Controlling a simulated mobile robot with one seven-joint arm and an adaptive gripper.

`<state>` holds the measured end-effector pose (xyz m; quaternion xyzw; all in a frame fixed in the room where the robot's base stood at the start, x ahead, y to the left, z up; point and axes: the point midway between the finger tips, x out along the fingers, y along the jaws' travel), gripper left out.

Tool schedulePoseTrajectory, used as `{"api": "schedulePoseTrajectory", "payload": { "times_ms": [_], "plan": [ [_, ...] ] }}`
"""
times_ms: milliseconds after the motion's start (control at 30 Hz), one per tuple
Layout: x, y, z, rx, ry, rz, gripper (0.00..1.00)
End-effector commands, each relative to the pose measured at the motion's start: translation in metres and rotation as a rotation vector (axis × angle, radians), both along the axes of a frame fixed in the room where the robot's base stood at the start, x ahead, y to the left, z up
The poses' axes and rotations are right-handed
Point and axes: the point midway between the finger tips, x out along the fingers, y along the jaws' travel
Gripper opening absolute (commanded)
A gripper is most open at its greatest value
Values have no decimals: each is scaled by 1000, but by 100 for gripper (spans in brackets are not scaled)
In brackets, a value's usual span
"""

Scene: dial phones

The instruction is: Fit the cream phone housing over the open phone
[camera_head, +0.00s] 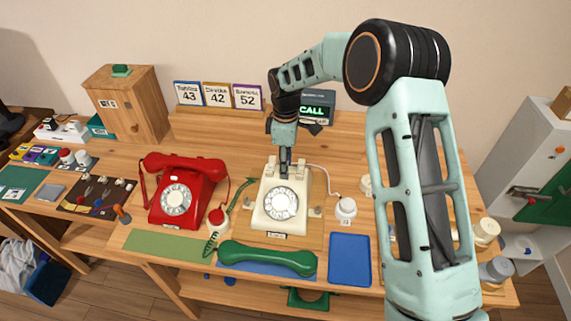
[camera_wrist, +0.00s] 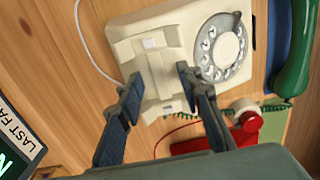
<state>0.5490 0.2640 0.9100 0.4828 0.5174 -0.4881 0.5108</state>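The cream phone housing (camera_head: 266,205) with its grey dial sits level on a wooden mat at the middle front of the table. It also shows in the wrist view (camera_wrist: 188,25). No open phone shows apart from it; anything inside the housing is hidden. My gripper (camera_head: 285,172) is at the back of the housing, low between the cradle posts. In the wrist view its two fingers (camera_wrist: 160,74) stand apart on either side of the raised cream middle part; whether they touch it is unclear.
A red phone (camera_head: 184,193) stands to the left, with a green handset (camera_head: 267,259) in front and a blue tray (camera_head: 349,259) at front right. A white cord runs to a round white piece (camera_head: 346,208) on the right. A call display (camera_head: 318,107) stands behind.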

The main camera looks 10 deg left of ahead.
Motion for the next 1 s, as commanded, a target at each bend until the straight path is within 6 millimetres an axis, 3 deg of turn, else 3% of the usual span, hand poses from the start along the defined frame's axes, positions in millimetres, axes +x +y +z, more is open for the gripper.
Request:
{"api": "schedulePoseTrajectory", "payload": {
  "times_ms": [167, 633, 800, 1000],
  "plan": [
    [1, 0, 12, 1, -3, -1, 33],
    [2, 0, 104, 1, -4, 0, 33],
    [2, 0, 118, 1, -2, 0, 33],
    [2, 0, 121, 0, -1, 0, 33]
  ]
}}
